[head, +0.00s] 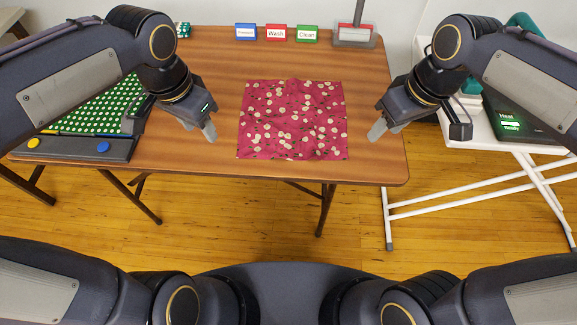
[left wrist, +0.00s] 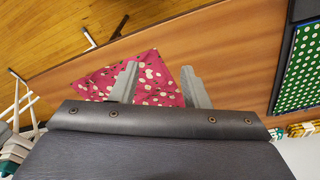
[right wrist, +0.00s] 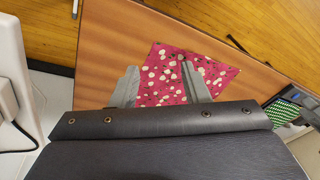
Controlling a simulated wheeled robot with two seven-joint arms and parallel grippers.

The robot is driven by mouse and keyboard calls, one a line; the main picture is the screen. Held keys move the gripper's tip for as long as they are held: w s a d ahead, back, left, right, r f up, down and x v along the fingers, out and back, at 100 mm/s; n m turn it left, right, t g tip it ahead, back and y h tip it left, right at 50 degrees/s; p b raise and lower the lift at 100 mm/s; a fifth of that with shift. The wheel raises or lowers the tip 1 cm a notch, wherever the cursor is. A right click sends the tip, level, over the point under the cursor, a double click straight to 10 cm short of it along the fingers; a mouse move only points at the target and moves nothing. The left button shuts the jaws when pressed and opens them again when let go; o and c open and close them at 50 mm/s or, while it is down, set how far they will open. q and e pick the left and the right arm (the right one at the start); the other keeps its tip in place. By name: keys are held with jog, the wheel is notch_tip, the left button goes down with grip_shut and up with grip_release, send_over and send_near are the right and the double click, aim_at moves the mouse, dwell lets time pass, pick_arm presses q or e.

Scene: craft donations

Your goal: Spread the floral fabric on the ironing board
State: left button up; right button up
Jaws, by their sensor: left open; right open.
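The floral fabric (head: 292,118) is red with cream flowers and lies nearly flat on the wooden table, with small wrinkles. It also shows in the left wrist view (left wrist: 150,80) and the right wrist view (right wrist: 170,72). My left gripper (head: 209,132) is open and empty, just left of the fabric. My right gripper (head: 377,130) is open and empty, just right of the fabric. Neither seems to touch it. The white ironing board (head: 484,122) stands to the right of the table, partly hidden by my right arm.
On the table (head: 210,168), a tray (head: 85,148) with green dotted fabric (head: 95,112) lies left. Signs reading Wash (head: 277,33) and Clean (head: 307,33) and a blue sign (head: 246,32) stand at the back. A dark panel reading Heat, Ready (head: 512,122) is on the board.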

aim_at(246, 151)
pick_arm(q)
jog(key=shift+w+d+f+m+g+y+b, duration=0.2)
jog(key=shift+w+d+f+m+b, duration=0.7)
jog(key=shift+f, duration=1.75)
jog(key=shift+w+d+f+m+g+y+b, duration=0.15)
jog(key=shift+w+d+f+g+b, duration=0.2)
jog(key=shift+w+d+f, duration=1.65)
jog(key=shift+w+d+f+m+g+y+b, duration=0.15)
jog(key=shift+w+f+m+b, duration=0.55)
jog(key=shift+f, duration=2.55)
pick_arm(e)
jog(key=shift+w+a+f+n+g+h, duration=0.2)
jog(key=shift+w+a+f+n+h, duration=0.6)
jog(key=shift+f, duration=1.85)
jog(key=shift+w+a+f+n+g+y, duration=0.15)
jog(key=shift+w+a+f+n, duration=0.25)
jog(key=shift+w+a+f, duration=1.65)
jog(key=shift+w+a+f+n+g+h, duration=0.25)
jog(key=shift+w+f+n+h, duration=0.3)
jog(key=shift+f, duration=2.7)
pick_arm(q)
jog(key=shift+w, duration=0.15)
pick_arm(e)
jog(key=shift+w, duration=0.15)
